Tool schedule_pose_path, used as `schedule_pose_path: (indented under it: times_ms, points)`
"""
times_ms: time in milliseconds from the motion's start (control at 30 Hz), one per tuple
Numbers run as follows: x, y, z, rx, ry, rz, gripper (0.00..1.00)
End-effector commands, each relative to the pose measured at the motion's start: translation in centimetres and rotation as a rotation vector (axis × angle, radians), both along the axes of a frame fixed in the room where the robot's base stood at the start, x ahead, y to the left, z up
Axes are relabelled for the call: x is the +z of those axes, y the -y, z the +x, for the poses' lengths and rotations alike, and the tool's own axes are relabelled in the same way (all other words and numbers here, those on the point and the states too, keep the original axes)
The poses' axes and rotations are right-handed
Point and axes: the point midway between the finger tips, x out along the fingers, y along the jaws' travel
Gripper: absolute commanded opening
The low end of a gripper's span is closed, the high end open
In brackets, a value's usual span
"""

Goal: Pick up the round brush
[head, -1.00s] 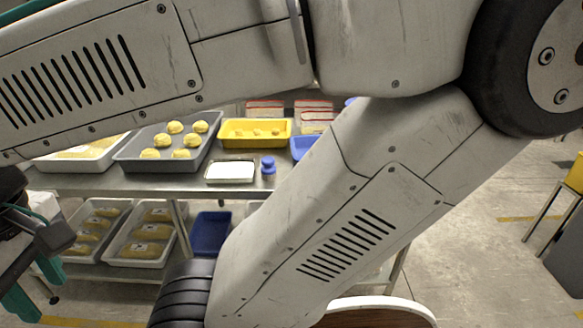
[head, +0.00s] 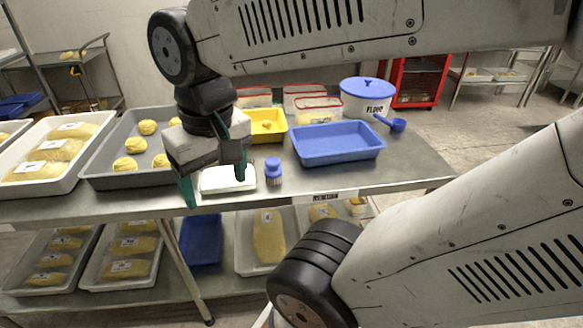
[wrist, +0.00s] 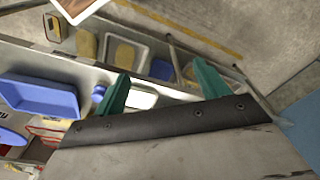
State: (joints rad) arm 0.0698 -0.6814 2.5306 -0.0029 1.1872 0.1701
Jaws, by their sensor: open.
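The round brush (head: 273,171) has a blue knobbed handle and pale bristles below. It stands upright near the front edge of the steel table, just right of a white shallow tray (head: 229,178). In the wrist view a small blue bit by the left finger (wrist: 98,92) may be the brush, mostly hidden. My gripper (head: 214,184) is open and empty, with green fingers pointing down. It is in front of and left of the brush, apart from it. In the wrist view the gripper (wrist: 160,88) shows both fingers spread.
A blue tub (head: 338,143) stands right of the brush, and a yellow tub (head: 268,126) stands behind it. A grey tray of dough balls (head: 105,172) lies left. A flour bin (head: 366,98) and blue scoop (head: 392,122) stand at the back right. Bare tabletop (head: 410,160) shows at the right.

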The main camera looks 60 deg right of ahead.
Motion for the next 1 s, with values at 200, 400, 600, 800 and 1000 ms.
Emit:
schedule_pose_path:
  times_ms: [200,400,600,800,1000]
  points:
    - [-2.3,7.2,6.3,-0.761,-0.036,0.053,0.74]
    - [-6.7,16.9,9.9,-1.537,-0.046,0.094,0.74]
    - [-11.3,25.0,10.1,-2.116,-0.045,0.119,0.74]
    - [-13.8,28.4,9.6,-2.368,-0.04,0.13,0.74]
    - [-16.0,28.6,9.5,-2.395,-0.042,0.129,0.74]
